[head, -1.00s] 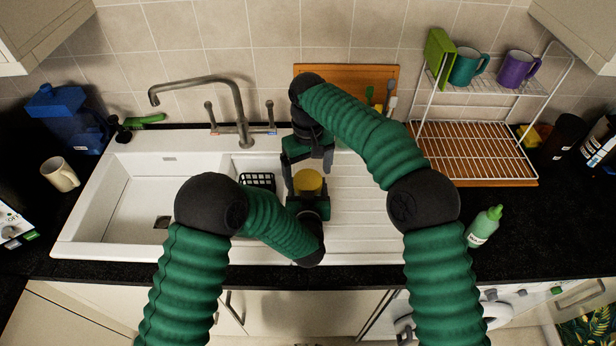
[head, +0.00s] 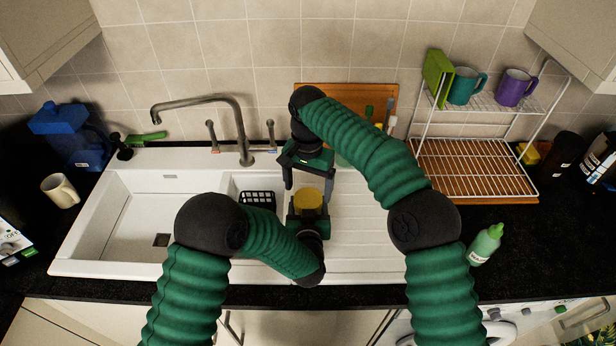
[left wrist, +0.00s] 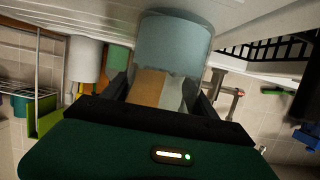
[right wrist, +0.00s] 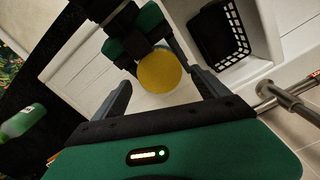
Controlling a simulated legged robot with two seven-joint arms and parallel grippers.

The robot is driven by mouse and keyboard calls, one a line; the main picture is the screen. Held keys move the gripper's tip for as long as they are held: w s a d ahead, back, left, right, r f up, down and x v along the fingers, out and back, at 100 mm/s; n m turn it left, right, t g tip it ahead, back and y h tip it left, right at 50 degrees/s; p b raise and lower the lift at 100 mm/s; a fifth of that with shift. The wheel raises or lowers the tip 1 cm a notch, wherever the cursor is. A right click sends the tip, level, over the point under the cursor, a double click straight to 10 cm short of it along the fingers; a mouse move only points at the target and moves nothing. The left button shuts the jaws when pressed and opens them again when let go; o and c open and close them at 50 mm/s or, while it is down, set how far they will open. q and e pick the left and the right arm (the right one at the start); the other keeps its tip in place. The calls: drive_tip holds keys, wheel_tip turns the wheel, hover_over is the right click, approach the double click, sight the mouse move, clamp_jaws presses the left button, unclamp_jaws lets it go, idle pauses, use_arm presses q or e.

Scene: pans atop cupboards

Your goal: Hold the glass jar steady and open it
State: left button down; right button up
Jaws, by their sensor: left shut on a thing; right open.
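The glass jar has a yellow lid (head: 308,198) and stands over the white drainer beside the small basin. Its bluish glass body (left wrist: 172,45) shows in the left wrist view. My left gripper (left wrist: 163,88) is shut on the jar from the near side. My right gripper (head: 309,184) is open, just behind and above the lid. In the right wrist view the yellow lid (right wrist: 160,72) lies ahead between the open fingers, apparently not gripped. Most of the jar's body is hidden in the head view.
The sink (head: 130,220) and tap (head: 240,130) are to the left. A black basket (head: 258,199) sits in the small basin. A wire rack (head: 475,165) with mugs and a green bottle (head: 485,244) are to the right. The drainer's right side is clear.

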sight(308, 198)
wheel_tip(308, 198, down, 4)
drive_tip(key=shift+f, duration=0.1)
drive_tip(key=c, duration=1.5)
drive_tip(key=n, duration=1)
drive_tip(key=o, duration=1.6)
